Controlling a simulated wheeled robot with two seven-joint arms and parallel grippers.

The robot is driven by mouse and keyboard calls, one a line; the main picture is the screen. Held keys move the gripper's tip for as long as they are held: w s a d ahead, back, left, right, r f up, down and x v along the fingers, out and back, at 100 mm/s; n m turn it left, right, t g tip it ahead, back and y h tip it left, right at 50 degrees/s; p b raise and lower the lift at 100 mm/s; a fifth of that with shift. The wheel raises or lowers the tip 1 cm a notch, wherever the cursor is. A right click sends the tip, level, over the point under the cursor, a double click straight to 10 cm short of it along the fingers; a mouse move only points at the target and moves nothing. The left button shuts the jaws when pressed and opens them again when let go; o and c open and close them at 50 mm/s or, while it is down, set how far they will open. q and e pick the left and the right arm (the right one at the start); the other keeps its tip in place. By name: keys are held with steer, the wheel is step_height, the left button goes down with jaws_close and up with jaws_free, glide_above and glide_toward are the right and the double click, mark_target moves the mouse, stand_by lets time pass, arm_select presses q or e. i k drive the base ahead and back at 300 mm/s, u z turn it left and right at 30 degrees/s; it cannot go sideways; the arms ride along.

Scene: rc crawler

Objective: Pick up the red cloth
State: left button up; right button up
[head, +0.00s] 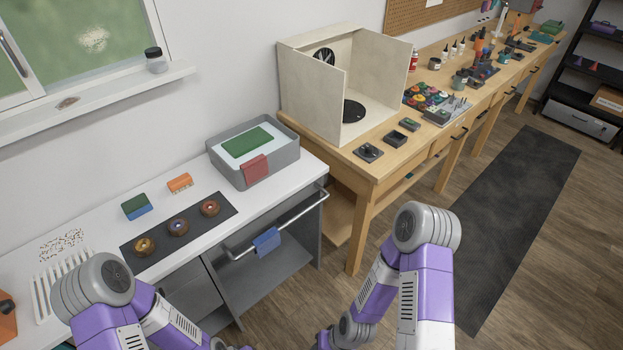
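The red cloth (255,169) hangs over the front rim of a grey bin (284,163) on the white counter. It drapes down the bin's outer wall, and nothing of mine touches it. My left arm (150,312) reaches in at the bottom left, and my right arm (425,288) is bent at the bottom right. Both arms run down towards the bottom edge, well short of the cloth. Neither gripper's fingers show in the head view.
A blue cloth (266,241) hangs on the counter's front rail (298,214). A green item (247,141) lies in the bin. Two sponges (180,183) and a dark mat (150,259) with three round brown items stand left of it. A wooden workbench (373,172) stands to the right.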

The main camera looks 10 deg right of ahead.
mark_target(256, 169)
steer(key=z, duration=1.25)
steer(key=i, duration=0.85)
steer(key=u, duration=0.2)
